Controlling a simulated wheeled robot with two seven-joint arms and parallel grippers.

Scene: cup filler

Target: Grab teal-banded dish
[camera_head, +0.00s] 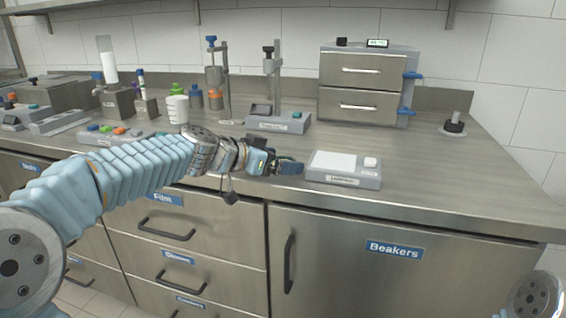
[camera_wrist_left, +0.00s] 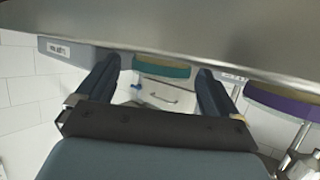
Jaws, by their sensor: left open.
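The teal-banded dish (camera_wrist_left: 163,68) shows in the left wrist view, between and beyond the two fingers of my left gripper (camera_wrist_left: 158,78). That view is turned over, with the steel counter along the top. The fingers are open, with a gap on both sides of the dish's visible band. In the head view, my left gripper (camera_head: 285,167) is low over the counter's front part, just left of the flat white-topped scale. It hides most of what lies there, so I cannot make out the dish clearly in that view. My right gripper is not in view.
A purple-banded dish (camera_wrist_left: 285,105) shows to the right in the wrist view. The scale (camera_head: 343,168) stands right of my left gripper. Behind are a stand with a base (camera_head: 278,122), a white beaker (camera_head: 177,109) and a drawer unit (camera_head: 363,85). The right counter is mostly clear.

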